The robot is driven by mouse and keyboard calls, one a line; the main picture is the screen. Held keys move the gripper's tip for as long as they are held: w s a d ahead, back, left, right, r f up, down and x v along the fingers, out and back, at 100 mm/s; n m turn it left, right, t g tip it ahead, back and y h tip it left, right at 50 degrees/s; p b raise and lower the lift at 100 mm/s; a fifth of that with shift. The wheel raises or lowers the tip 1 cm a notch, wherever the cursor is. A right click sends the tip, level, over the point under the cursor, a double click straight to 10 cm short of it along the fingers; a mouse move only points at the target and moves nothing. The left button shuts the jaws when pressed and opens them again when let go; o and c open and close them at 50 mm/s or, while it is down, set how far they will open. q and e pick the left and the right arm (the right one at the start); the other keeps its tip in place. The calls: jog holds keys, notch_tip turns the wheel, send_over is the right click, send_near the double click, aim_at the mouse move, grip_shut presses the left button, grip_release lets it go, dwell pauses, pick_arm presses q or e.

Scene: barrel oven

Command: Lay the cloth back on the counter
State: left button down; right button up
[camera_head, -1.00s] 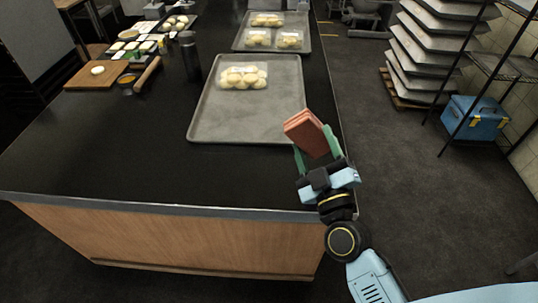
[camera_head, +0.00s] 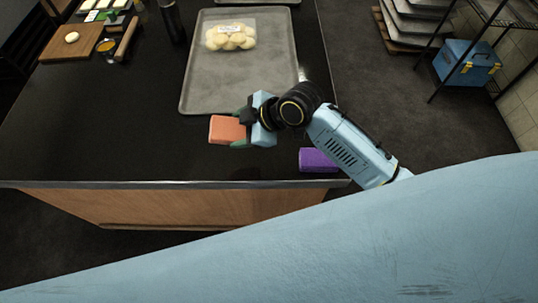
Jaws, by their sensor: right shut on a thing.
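My right gripper (camera_head: 241,128) is shut on an orange, block-like folded cloth (camera_head: 225,130). It holds the cloth over the black counter (camera_head: 110,145), just in front of the baking tray's near edge. I cannot tell whether the cloth touches the counter. The gripper points left, and its green fingers show beside the cloth. My left gripper is not in view.
A purple block (camera_head: 318,160) lies at the counter's near right corner, under my right forearm. A grey tray (camera_head: 197,84) holds bagged dough balls (camera_head: 231,37). A wooden board (camera_head: 66,48) stands far left. The counter's front left is clear.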

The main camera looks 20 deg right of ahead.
jog(key=s+d+f+g+h, duration=0.1)
jog(key=d+f, duration=0.1)
jog(key=s+d+f+g+h+p, duration=0.1)
jog(key=d+f, duration=0.1)
jog(key=f, duration=0.1)
jog(key=s+d+f+g+h+p, duration=0.1)
jog(key=d+f, duration=0.2)
jog(key=shift+d+m+g, duration=0.1)
jog(key=shift+m+g, duration=0.3)
notch_tip(320, 180, down, 4)
jog(key=shift+f, duration=0.1)
jog(key=o, duration=0.9)
jog(key=p+v, duration=0.1)
jog(key=v, duration=1.1)
jog(key=shift+d, duration=0.1)
